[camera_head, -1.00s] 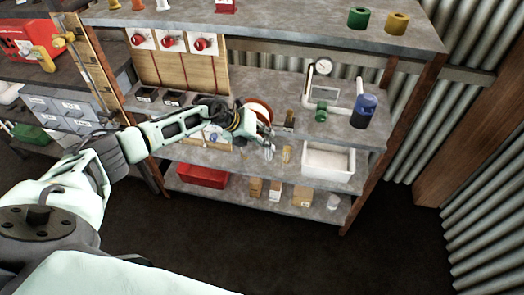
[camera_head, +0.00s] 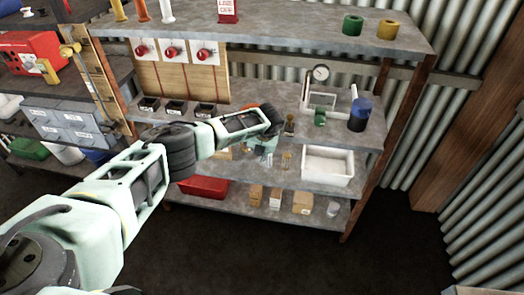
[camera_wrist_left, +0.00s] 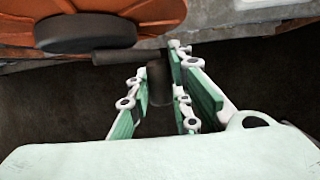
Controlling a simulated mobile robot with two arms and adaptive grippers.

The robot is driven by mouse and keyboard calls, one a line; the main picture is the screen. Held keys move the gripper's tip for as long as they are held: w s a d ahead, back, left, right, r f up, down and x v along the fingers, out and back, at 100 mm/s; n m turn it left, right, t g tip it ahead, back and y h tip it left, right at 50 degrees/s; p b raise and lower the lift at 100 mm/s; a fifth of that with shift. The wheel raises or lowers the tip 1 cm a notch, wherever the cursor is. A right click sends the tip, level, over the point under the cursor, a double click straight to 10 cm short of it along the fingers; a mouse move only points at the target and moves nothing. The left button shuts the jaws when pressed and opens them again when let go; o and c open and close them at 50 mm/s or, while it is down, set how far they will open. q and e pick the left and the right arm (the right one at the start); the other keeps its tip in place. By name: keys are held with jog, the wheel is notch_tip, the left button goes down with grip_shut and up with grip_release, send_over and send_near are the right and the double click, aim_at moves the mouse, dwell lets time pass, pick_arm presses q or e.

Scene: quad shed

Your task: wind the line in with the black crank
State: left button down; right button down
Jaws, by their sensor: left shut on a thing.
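The orange reel (camera_wrist_left: 85,25) with its dark round hub fills the upper left of the left wrist view. In the head view only a bit of the reel (camera_head: 268,107) shows behind my left wrist, on the middle shelf. The black crank (camera_wrist_left: 118,57) reaches right from the hub, and its dark grip hangs down between my fingers. My left gripper (camera_wrist_left: 165,85) is shut on this grip, with a green-padded finger on each side. In the head view the left gripper (camera_head: 262,148) is partly hidden behind my wrist, at the shelf's front edge. My right gripper is not in view.
Right of the reel stand a pipe frame with a gauge (camera_head: 321,73), a green fitting and a blue-topped dark canister (camera_head: 360,113). A white tray (camera_head: 328,165) and a red bin (camera_head: 204,187) are lower down. The floor in front is clear.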

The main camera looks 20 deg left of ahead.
pick_arm(q)
jog(key=shift+s+a+f+y, duration=0.2)
jog(key=shift+a+y, duration=0.2)
jog(key=c, duration=1.6)
grip_release()
jog(key=shift+a, duration=0.1)
jog(key=shift+w+d+r, duration=0.1)
jog(key=shift+d, duration=0.1)
jog(key=shift+d+r, duration=0.2)
jog(key=shift+r, duration=0.3)
jog(key=v, duration=1)
jog(key=shift+s+r, duration=0.3)
jog(key=shift+s, duration=0.05)
jog(key=shift+d+f, duration=0.1)
